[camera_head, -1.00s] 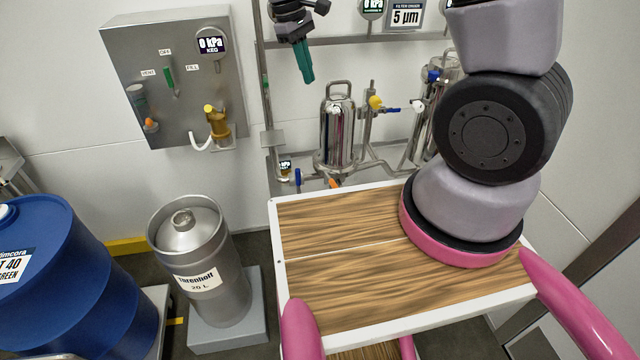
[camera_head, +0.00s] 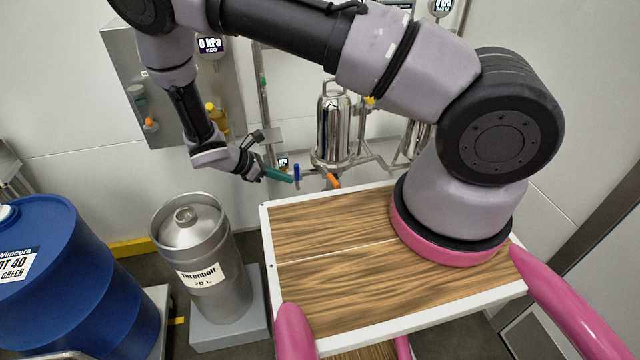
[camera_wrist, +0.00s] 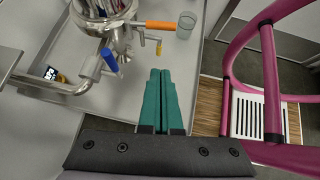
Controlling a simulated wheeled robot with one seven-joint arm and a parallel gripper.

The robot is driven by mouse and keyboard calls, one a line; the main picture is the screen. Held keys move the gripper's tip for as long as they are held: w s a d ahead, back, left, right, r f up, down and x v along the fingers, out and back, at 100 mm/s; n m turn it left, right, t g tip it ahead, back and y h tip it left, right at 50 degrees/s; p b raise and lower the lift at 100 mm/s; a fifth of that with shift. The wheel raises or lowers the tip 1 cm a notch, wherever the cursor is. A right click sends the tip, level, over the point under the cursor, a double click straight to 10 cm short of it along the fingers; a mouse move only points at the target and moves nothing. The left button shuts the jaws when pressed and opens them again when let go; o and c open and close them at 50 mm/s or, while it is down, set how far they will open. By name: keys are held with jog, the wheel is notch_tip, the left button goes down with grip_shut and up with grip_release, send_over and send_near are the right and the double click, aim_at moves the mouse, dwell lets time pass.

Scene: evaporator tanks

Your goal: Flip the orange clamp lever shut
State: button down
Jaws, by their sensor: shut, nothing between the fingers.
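An orange lever (camera_head: 333,179) sticks out near the foot of the steel filter housing (camera_head: 334,125). In the wrist view the orange lever (camera_wrist: 160,25) lies nearly level, pointing right from the housing's base (camera_wrist: 117,40). My gripper (camera_head: 290,178) is at the end of my arm, left of the orange lever in the head view. In the wrist view its teal fingers (camera_wrist: 160,72) are together, empty, and their tips lie below the lever in the picture, apart from it. The clamp's joint is not clear in either view.
A blue valve handle (camera_wrist: 110,60) stands left of my fingertips on the pipework. A small yellow-tipped outlet (camera_wrist: 159,47) and a clear cup (camera_wrist: 186,25) are beyond them. A steel keg (camera_head: 190,245) stands at left; a wooden cart top (camera_head: 330,280) is in front.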

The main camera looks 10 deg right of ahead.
jog(key=shift+s+f, duration=0.1)
jog(key=shift+f, duration=0.15)
jog(key=w+d+f, duration=0.2)
jog(key=d+f, duration=0.3)
jog(key=d, duration=0.6)
jog(key=shift+d+f, duration=0.25)
jog(key=shift+d+n+t, duration=0.1)
jog(key=shift+n+t, duration=0.2)
jog(key=shift+d, duration=0.1)
